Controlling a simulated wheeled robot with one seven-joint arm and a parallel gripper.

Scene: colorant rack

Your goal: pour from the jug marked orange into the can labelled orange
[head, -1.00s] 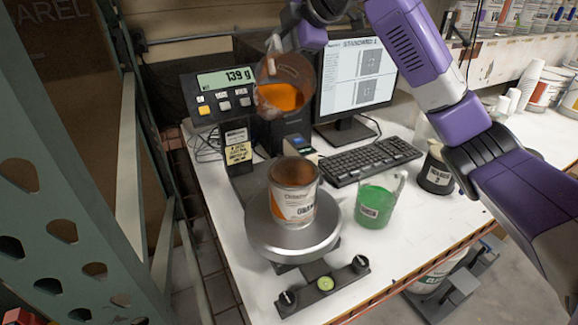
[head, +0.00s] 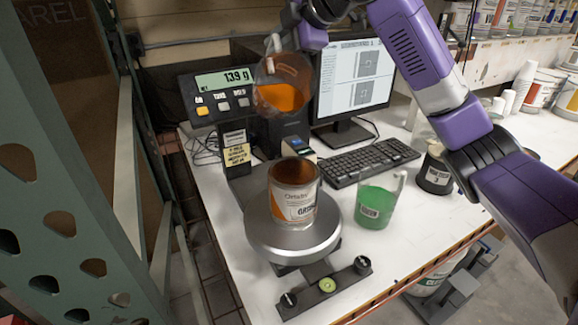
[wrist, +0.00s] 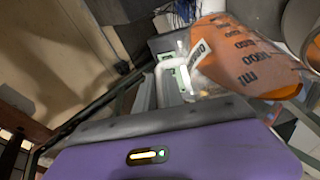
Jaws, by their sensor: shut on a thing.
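The orange jug (head: 283,88), clear with orange liquid inside, hangs tilted in the air above the can in the head view. My gripper (head: 277,46) is shut on its handle side, and the fingertips are hard to make out. In the wrist view the jug (wrist: 235,58) shows its printed scale and its pale handle. The can labelled orange (head: 292,205) stands upright and open on the round scale plate (head: 290,242), below the jug and apart from it. No stream of liquid shows between them. The scale display (head: 223,82) reads 139 g.
A jug of green liquid (head: 376,205) stands right of the scale, with a dark container (head: 434,175) beyond it. A keyboard (head: 370,162) and monitor (head: 358,85) are behind. A green upright (head: 50,170) stands close at left. The bench's front right is clear.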

